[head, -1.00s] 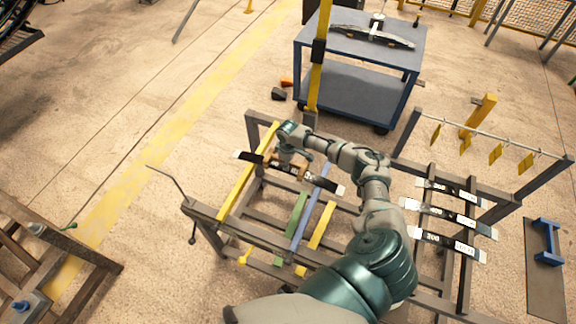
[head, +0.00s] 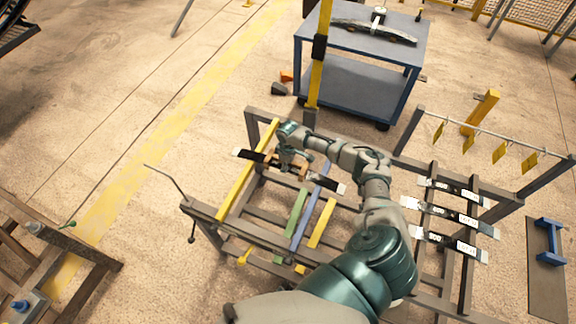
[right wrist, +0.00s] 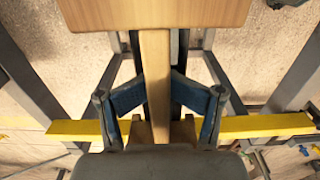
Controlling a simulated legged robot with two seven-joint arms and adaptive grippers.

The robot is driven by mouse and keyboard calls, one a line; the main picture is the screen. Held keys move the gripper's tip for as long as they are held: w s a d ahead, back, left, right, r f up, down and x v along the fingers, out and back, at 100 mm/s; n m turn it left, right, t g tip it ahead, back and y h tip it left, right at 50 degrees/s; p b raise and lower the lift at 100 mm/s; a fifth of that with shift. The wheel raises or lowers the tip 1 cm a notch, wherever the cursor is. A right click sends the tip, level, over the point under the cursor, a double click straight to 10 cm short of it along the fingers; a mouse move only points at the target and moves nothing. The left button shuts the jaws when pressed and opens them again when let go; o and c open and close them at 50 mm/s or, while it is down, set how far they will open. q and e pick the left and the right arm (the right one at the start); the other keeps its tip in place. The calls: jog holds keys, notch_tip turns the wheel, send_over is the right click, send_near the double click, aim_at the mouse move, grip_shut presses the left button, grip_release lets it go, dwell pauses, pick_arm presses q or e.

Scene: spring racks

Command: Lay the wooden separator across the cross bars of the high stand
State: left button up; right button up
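The wooden separator shows in the right wrist view as a narrow strip (right wrist: 155,75) with a broad pale board (right wrist: 155,13) at its top. My right gripper (right wrist: 157,88) has its blue fingers closed in on both sides of the strip. In the head view, my right gripper (head: 292,163) is over the left part of the high stand (head: 188,207), with brown wood (head: 303,172) beside its fingers. A dark strip with pale ends (head: 328,182) runs under or behind the gripper; their contact is unclear. A yellow bar (head: 236,190) spans the stand's left side. My left gripper is out of view.
Green (head: 297,212), blue (head: 308,212) and yellow (head: 322,223) bars lie lower in the stand. Three labelled dark strips (head: 449,215) rest at right, below a rail with yellow tags (head: 468,146). A blue cart (head: 350,45) stands behind.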

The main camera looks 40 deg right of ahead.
jog(key=shift+a+r, duration=0.1)
jog(key=shift+a, duration=0.1)
jog(key=r, duration=1)
jog(key=shift+d+r, duration=0.2)
jog(key=shift+r, duration=0.05)
jog(key=shift+a+r, duration=0.1)
jog(key=shift+r, duration=0.55)
jog(key=shift+f, duration=0.1)
